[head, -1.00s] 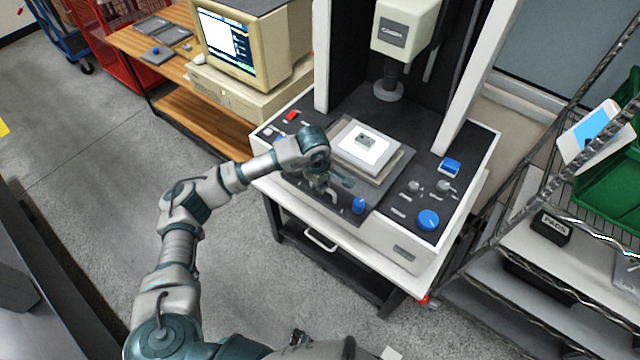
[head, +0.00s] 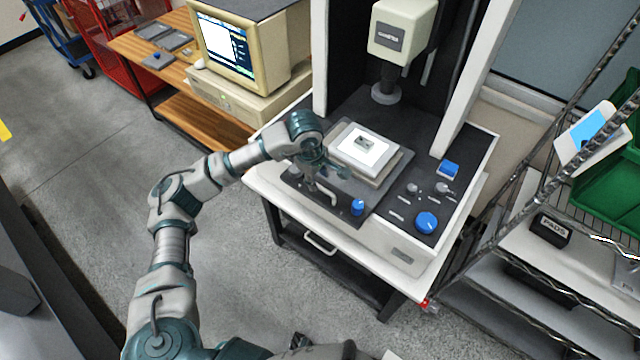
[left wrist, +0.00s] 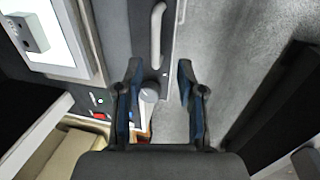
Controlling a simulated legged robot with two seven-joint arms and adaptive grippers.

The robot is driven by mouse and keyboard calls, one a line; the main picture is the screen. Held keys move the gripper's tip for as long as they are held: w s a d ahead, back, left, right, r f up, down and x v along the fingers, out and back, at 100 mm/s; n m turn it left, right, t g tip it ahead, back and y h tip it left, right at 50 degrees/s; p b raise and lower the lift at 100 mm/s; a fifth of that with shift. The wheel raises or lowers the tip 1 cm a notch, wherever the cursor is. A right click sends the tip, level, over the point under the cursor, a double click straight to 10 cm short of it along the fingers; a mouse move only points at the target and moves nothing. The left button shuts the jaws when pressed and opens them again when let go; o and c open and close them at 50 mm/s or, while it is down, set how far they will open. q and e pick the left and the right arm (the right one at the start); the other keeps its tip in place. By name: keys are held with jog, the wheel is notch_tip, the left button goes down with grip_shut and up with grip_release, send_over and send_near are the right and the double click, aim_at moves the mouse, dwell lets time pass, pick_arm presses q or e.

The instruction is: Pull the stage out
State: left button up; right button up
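The stage (head: 392,176) is a dark slab on the front of the measuring machine, carrying a stepped white plate (head: 377,160) with a small grey block (head: 363,143) on it. A light grey bar handle (head: 323,190) is at its front edge; it also shows in the left wrist view (left wrist: 157,35). My left gripper (head: 332,170) hovers over the front left part of the stage, close to the handle. In the left wrist view its two fingers (left wrist: 158,68) are apart and empty, with the handle ahead between their tips, seemingly untouched. My right gripper is not in view.
A blue knob (head: 358,207) stands right of the handle. The control panel has another blue knob (head: 427,222). The probe head (head: 387,85) hangs above the plate. A computer (head: 228,50) stands left, a wire shelf (head: 575,275) right. The floor before the machine is open.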

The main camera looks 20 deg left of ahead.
pick_arm(q)
jog(key=v, duration=0.5)
jog(key=shift+r, duration=0.3)
